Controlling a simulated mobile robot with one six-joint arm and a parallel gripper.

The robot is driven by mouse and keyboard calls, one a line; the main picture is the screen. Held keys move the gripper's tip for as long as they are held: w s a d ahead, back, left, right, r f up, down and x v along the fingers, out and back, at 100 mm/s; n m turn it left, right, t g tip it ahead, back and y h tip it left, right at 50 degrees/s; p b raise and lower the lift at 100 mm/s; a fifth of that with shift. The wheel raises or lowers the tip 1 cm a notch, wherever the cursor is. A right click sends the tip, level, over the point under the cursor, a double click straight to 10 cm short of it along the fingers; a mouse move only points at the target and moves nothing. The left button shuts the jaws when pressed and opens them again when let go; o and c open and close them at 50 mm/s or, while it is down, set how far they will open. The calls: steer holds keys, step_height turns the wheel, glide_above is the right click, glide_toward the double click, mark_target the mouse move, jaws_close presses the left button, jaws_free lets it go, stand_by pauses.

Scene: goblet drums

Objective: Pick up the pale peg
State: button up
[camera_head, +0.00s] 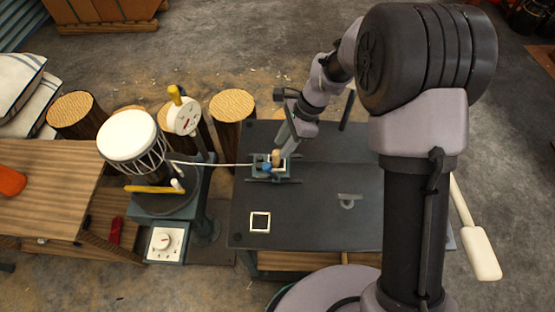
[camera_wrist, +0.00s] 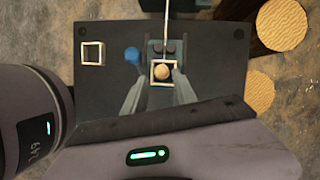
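The pale peg (camera_wrist: 161,71) shows its rounded top in the wrist view, inside a pale square frame (camera_wrist: 167,82). It also shows in the head view (camera_head: 276,155), at the small grey fixture on the dark table. My gripper (camera_wrist: 160,74) is over it, its two fingers apart, one on each side of the peg. I see gaps between the fingers and the peg, so the gripper looks open. How deep the fingertips are beside the peg cannot be told. The peg's lower part is hidden.
A blue knob (camera_wrist: 132,55) is just left of the fingers. A thin pale rod (camera_head: 215,164) runs from the drum stand to the fixture. Another square frame (camera_head: 260,222) lies empty on the dark table (camera_head: 310,215). A white-topped drum (camera_head: 127,134) stands left.

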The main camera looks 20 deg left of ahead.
mark_target(278, 152)
steer(key=b+x, duration=0.1)
steer(key=x, duration=0.2)
steer(key=b+x, duration=0.1)
steer(key=x, duration=0.2)
steer(key=shift+w+a+f+b, duration=0.1)
steer(key=shift+w+f+b, duration=0.15)
steer(key=shift+b, duration=0.15)
steer(key=shift+s+r, duration=0.1)
jaws_close()
